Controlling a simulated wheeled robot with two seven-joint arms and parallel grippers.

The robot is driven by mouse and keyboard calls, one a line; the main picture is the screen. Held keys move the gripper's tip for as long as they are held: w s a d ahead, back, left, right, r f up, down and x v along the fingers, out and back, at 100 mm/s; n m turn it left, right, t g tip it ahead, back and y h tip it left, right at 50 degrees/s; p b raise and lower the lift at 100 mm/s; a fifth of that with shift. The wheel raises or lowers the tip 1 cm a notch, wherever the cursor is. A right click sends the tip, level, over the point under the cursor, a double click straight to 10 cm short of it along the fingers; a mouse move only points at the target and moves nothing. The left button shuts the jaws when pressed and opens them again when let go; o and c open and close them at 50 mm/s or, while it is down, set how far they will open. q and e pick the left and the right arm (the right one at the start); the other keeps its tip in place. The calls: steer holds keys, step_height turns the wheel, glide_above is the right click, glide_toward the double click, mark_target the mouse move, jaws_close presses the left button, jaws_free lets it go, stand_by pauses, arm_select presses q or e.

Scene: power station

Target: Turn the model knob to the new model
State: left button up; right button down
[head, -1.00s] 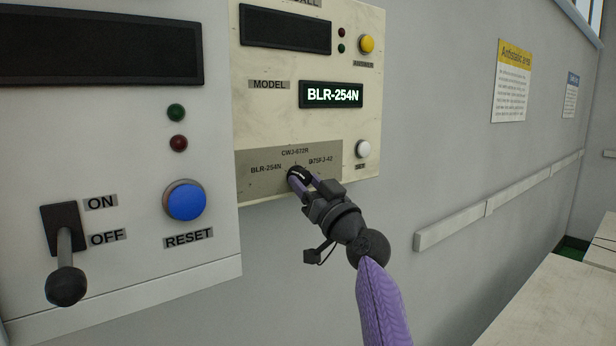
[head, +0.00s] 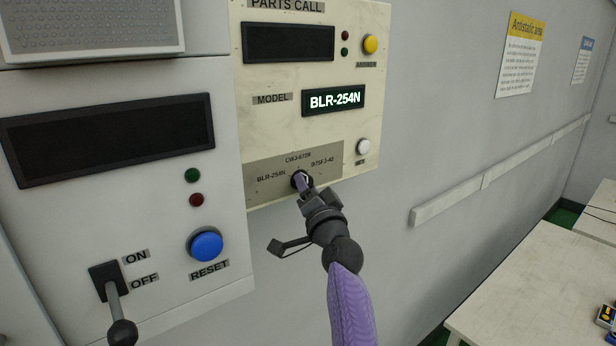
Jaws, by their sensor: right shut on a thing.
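The model knob (head: 297,181) is a small dark round knob on a grey plate (head: 262,191) at the bottom of the cream panel. The model display (head: 333,100) above reads BLR-254N in lit letters. A white set button (head: 363,147) is right of the plate. My left gripper is not in view.
Left is a grey panel with a blue reset button (head: 205,244) and an ON/OFF lever (head: 115,306). A yellow button (head: 370,44) is above the display. White tables (head: 535,285) stand at lower right. The wall right of the panel carries a rail (head: 500,175).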

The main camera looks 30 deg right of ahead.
steer(key=shift+m, duration=0.3)
steer(key=shift+p, duration=0.3)
steer(key=shift+c, duration=1.1)
jaws_free()
steer(key=shift+s, duration=0.1)
steer(key=b+v, duration=0.2)
steer(key=v, duration=0.7)
steer(key=shift+s+a, duration=0.2)
steer(key=shift+s, duration=0.15)
